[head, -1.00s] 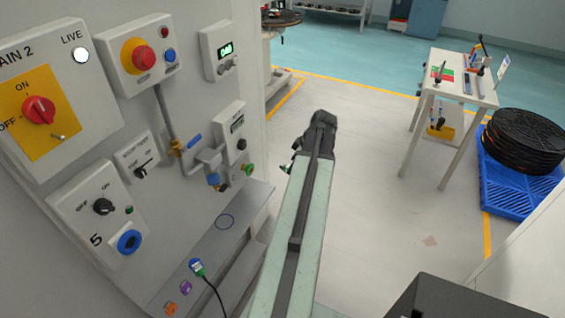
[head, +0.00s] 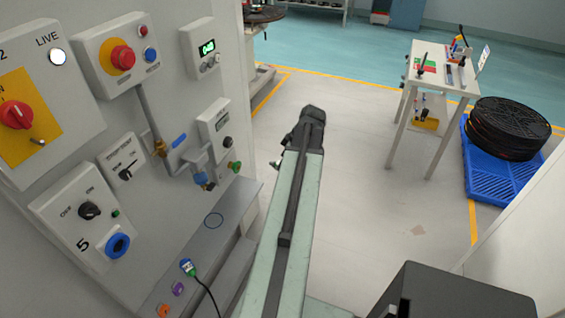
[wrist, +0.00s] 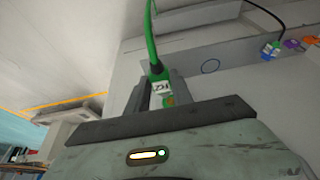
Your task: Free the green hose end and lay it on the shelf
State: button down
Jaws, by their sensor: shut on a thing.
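In the head view my arm hides the hose, and only a small part of my gripper (head: 277,163) shows left of the arm.
Valve pipes and switch boxes jut from the panel (head: 150,190). The floor right of my arm is clear up to a white table (head: 435,75).

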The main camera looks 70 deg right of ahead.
jog(key=shift+s, duration=1.2)
jog(key=shift+s, duration=2.9)
